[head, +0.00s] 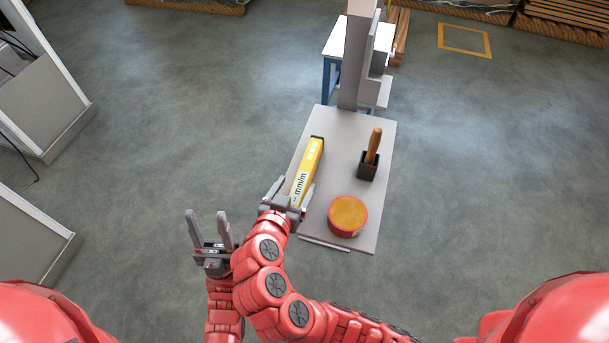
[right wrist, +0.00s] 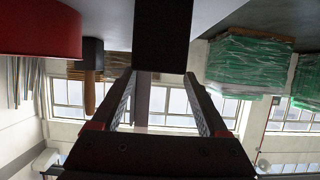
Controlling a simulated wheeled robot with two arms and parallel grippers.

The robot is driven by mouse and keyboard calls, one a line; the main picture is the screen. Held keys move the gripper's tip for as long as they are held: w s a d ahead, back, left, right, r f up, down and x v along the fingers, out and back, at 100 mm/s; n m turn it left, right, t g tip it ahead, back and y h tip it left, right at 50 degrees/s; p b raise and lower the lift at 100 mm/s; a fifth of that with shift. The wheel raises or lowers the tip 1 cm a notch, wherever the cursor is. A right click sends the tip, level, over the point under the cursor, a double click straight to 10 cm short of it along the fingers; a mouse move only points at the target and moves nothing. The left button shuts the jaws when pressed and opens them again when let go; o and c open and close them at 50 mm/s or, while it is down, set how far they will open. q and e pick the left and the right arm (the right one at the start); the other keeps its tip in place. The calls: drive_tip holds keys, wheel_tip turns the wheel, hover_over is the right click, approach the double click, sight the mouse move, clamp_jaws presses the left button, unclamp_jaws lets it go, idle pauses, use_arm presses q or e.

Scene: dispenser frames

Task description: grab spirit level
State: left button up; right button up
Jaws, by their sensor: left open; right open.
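The spirit level (head: 308,165) is a yellow bar with dark ends and a white printed label. It lies lengthwise along the left side of the grey platform (head: 345,128). My right gripper (head: 296,187) is open at the level's near end, with one finger on each side of it. In the right wrist view a dark block (right wrist: 162,35), apparently the level's end, shows at the fingertips (right wrist: 160,76). I cannot tell whether the fingers touch it. My left gripper (head: 206,214) is open and empty, left of the platform over the floor.
A red round tin (head: 347,216) with an orange-yellow top stands right of the level's near end. A grey column (head: 357,55) rises at the platform's far end. Floor on the right is clear.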

sight(304, 174)
drive_tip(key=shift+w+d+f, duration=0.2)
drive_tip(key=shift+w, duration=0.4)
drive_tip(key=shift+w+d+p, duration=0.15)
drive_tip(key=shift+w+p, duration=0.2)
drive_tip(key=shift+p, duration=0.1)
drive_tip(key=p+x, duration=0.1)
drive_tip(key=x, duration=0.1)
drive_tip(key=p+x, duration=0.1)
drive_tip(key=shift+w+d, duration=0.3)
drive_tip(key=shift+d, duration=0.05)
drive_tip(key=shift+w+f, duration=0.35)
drive_tip(key=shift+f, duration=0.05)
clamp_jaws()
